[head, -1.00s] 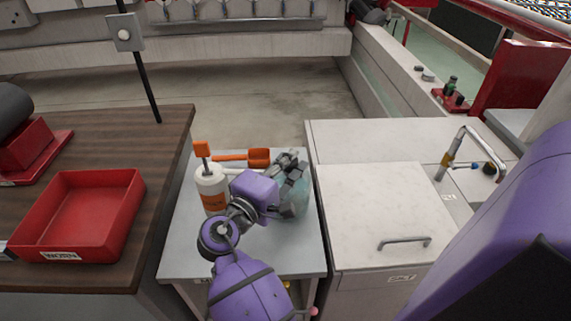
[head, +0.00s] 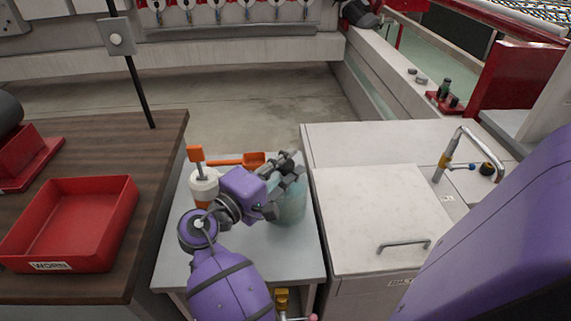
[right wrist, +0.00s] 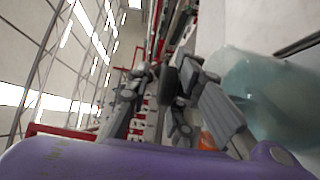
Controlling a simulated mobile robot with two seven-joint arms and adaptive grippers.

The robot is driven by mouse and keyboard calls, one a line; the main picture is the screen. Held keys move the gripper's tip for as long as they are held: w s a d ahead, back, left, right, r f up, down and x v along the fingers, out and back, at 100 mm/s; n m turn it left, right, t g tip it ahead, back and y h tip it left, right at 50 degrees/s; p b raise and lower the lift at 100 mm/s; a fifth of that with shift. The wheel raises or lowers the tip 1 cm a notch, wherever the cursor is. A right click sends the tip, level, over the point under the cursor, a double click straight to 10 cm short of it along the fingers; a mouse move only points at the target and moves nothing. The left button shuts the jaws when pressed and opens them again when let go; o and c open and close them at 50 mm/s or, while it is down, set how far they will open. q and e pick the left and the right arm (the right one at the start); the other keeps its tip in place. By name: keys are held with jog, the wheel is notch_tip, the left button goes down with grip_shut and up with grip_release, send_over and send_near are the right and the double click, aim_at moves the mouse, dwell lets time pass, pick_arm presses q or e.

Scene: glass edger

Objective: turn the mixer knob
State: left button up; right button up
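A dark round knob on a yellow base (head: 487,169) stands beside the curved tap (head: 461,140) on the white counter at the right of the head view. I cannot tell for certain that it is the mixer knob. My right gripper (head: 296,168) is far to the left of it, above the small grey table and over the rim of a translucent bluish container. Its fingers (right wrist: 170,90) stand apart with nothing seen between them in the right wrist view. The container (right wrist: 262,95) is beside the fingers there. My left gripper is not in view.
A red tray (head: 75,225) lies on the wooden bench at left. The white lid (head: 370,210) with a metal handle (head: 403,245) is clear.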

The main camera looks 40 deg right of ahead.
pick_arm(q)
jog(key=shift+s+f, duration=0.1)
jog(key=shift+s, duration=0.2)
pick_arm(e)
jog(key=shift+o, duration=0.3)
jog(key=shift+f, duration=0.2)
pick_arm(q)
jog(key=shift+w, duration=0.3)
pick_arm(e)
jog(key=shift+f, duration=0.1)
